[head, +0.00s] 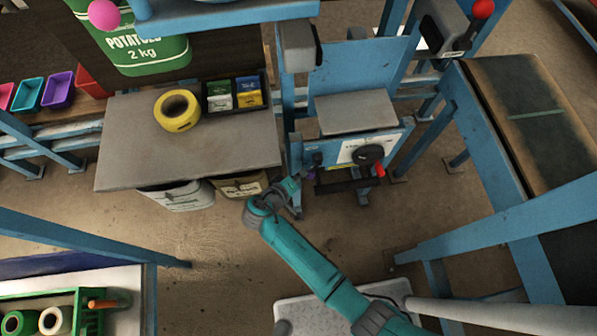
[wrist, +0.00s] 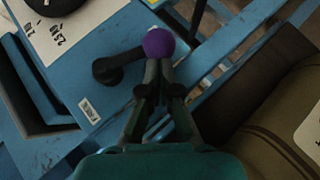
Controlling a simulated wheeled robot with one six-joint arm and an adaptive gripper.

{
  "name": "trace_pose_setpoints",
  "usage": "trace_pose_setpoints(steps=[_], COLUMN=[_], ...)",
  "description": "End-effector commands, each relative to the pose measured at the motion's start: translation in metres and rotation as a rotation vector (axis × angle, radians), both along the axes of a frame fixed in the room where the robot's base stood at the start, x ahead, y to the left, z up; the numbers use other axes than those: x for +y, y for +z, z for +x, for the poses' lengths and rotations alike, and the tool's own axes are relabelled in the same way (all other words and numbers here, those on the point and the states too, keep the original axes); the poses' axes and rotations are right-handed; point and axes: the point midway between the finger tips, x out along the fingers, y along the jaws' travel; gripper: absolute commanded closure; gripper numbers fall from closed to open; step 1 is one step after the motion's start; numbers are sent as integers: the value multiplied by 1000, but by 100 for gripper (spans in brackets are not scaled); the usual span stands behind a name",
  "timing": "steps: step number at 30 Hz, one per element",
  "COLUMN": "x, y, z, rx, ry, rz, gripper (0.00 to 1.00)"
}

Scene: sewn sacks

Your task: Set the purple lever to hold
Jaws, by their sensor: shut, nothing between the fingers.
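The purple lever has a round purple knob (wrist: 158,43) on a short dark arm, which runs from a black pivot (wrist: 106,70) on a blue panel (wrist: 85,45). In the wrist view the arm points right and slightly up. My gripper (wrist: 161,66) is shut and empty, with its fingertips right at the near side of the knob; I cannot tell whether they touch. In the head view my gripper (head: 300,180) is at the left side of the blue machine, where the lever is small and mostly hidden. No hold marking is readable.
A grey table (head: 130,150) with yellow tape (head: 177,111) stands left. Sacks (head: 240,186) sit beneath it. A conveyor (head: 530,110) stands right. Floor in front is open.

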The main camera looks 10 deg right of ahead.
Motion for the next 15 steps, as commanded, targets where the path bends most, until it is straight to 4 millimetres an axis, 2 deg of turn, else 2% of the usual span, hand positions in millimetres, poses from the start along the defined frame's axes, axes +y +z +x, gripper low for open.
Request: trace_pose_setpoints(steps=[9,15], x=[-10,-16], y=[-14,-19], z=[0,0], rx=[0,-1], ry=[0,-1], rz=[-249,-282], gripper=[100,100])
